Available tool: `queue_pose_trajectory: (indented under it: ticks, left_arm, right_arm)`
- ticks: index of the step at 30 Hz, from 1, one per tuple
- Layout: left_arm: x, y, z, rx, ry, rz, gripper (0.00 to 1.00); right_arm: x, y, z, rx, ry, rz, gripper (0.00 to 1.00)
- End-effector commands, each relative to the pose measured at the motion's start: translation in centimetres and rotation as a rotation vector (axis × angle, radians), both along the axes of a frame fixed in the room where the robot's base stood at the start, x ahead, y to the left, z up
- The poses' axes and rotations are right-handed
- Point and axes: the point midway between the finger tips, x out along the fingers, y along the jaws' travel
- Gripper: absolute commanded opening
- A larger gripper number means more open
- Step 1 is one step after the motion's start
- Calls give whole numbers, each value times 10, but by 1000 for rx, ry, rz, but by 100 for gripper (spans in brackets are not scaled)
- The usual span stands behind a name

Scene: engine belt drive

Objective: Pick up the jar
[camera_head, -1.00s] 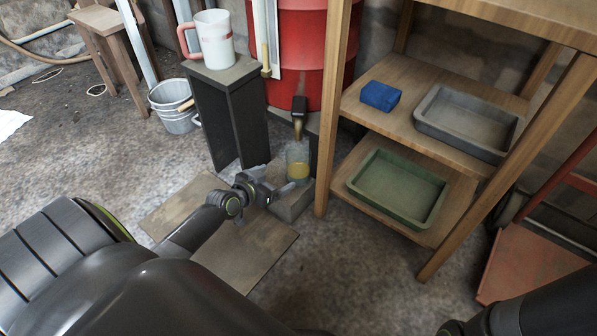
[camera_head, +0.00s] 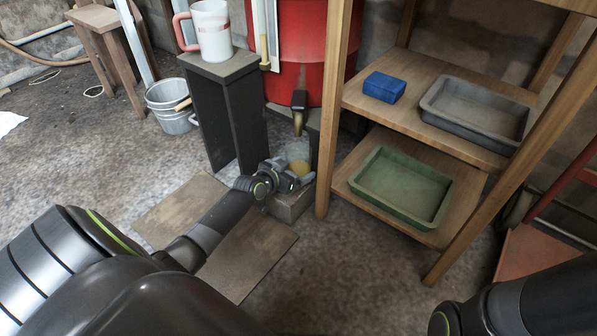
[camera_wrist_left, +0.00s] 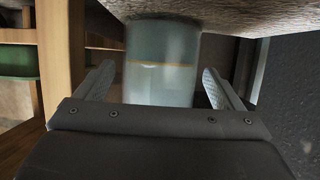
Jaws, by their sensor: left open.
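The jar (camera_head: 299,152) is clear glass with yellow liquid low inside. It stands on a small grey block (camera_head: 291,207) beneath a spout (camera_head: 298,112), in front of the red drum. My left gripper (camera_head: 296,181) is at the jar, covering part of its lower side in the head view. In the left wrist view the jar (camera_wrist_left: 162,65) appears between the two open fingers of the left gripper (camera_wrist_left: 158,85), with a visible gap on each side. The right gripper is out of view; only part of my right arm shows at the lower right.
A wooden shelf (camera_head: 330,130) stands close to the right of the jar, holding a blue block (camera_head: 384,87), a grey tray (camera_head: 432,112) and a green tray (camera_head: 442,208). A black stand (camera_head: 222,115) with a mug (camera_head: 211,32) is at the left. A board (camera_head: 226,265) lies on the floor.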

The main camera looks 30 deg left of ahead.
Motion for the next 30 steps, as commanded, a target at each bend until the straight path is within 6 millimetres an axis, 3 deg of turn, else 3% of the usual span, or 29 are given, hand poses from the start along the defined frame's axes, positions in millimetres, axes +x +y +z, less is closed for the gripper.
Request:
queue_pose_trajectory:
  ticks: [6, 19, 30]
  left_arm:
    - [0, 0, 0, 0, 0, 0, 88]
    - [0, 0, 0, -1, 0, 0, 32]
    - [0, 0, 3, 0, -3, 0, 32]
  right_arm:
    - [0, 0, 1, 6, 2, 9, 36]
    - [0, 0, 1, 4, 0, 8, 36]
    - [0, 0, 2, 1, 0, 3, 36]
